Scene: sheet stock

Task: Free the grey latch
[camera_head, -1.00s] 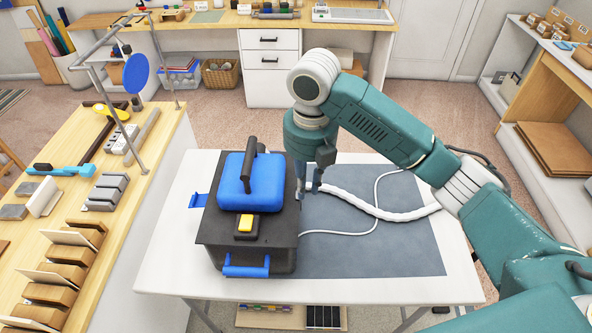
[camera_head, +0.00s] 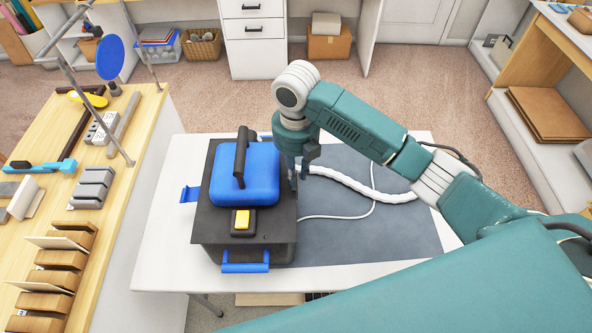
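A dark case (camera_head: 215,225) stands on the white table, with a blue block (camera_head: 262,185) and black handle (camera_head: 240,160) on top. A yellow piece (camera_head: 242,220) sits in a black mount near its front edge. Blue latches show on its left side (camera_head: 189,194) and front (camera_head: 246,267). My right gripper (camera_head: 298,178) points down at the case's right side, close against or beside its edge. The fingers are small and partly merge with the dark case, so their opening is unclear. I cannot make out the grey latch; that side is largely hidden. My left gripper is out of view.
A grey mat (camera_head: 400,235) covers the white table's (camera_head: 160,240) right part. A white hose (camera_head: 350,183) and thin cable (camera_head: 345,215) lie on it. A wooden bench (camera_head: 105,225) with tools, blocks and a metal frame stands close on the left.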

